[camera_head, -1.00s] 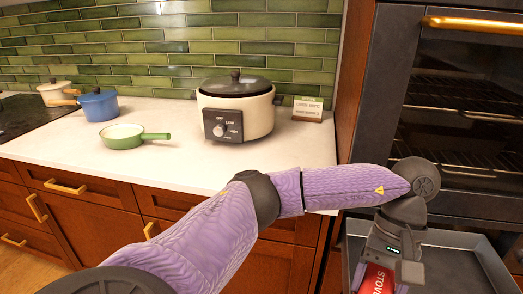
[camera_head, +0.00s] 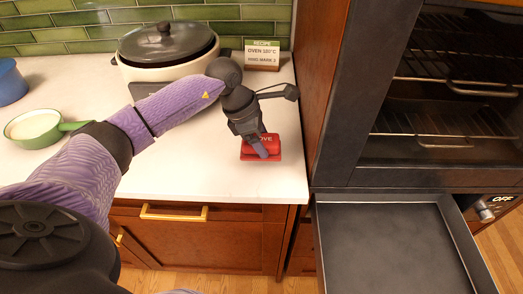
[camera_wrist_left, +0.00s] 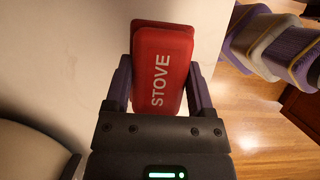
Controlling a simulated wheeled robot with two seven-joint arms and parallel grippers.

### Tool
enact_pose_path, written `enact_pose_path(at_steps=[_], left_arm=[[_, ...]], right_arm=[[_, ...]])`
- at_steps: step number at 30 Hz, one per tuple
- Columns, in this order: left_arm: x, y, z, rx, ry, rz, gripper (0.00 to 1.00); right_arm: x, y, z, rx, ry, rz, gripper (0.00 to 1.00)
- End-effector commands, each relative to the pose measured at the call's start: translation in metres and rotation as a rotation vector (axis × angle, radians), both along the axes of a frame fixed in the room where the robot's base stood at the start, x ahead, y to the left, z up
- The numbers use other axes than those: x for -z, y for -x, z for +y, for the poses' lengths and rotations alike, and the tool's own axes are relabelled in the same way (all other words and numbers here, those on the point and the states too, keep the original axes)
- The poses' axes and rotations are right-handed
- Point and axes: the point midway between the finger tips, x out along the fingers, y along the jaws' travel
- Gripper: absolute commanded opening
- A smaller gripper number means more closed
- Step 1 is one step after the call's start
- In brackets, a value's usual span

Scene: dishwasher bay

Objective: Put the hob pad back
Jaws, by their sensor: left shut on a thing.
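The hob pad is a red block marked STOVE (camera_head: 271,142), over the right end of the white counter (camera_head: 205,180). My left gripper (camera_head: 258,146) reaches down from above and is shut on it. In the left wrist view the pad (camera_wrist_left: 170,45) sits between the two fingers (camera_wrist_left: 160,85), with its lettering facing the camera. I cannot tell whether the pad touches the counter or is just above it. My right gripper is not in view.
A cream cooker with a dark lid (camera_head: 165,45) and a recipe card (camera_head: 262,55) stand behind. A green pan (camera_head: 32,128) is at left. An open, empty-looking grey drawer (camera_head: 390,250) lies right, below the oven (camera_head: 440,90). The counter front is clear.

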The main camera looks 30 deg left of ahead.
Motion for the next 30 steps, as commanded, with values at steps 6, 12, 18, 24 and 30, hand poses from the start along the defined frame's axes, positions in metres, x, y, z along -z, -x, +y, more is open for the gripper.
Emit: enact_pose_path(at_steps=[6, 12, 18, 24, 30], left_arm=[[0.039, 0.0, 0.0, 0.002, 0.001, 0.004, 0.23], [0.041, 0.0, 0.0, 0.003, -0.001, -0.001, 0.23], [0.044, 0.0, 0.0, 0.003, -0.001, -0.001, 0.8], [0.044, 0.0, 0.0, 0.003, 0.0, 0.0, 1.0], [0.034, 0.001, 0.002, 0.003, -0.001, -0.002, 1.0]], right_arm=[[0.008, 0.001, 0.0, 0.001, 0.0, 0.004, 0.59], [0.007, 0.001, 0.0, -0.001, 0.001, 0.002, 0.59], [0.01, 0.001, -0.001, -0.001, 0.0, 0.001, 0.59], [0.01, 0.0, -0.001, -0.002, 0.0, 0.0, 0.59], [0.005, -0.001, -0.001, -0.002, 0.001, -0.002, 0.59]])
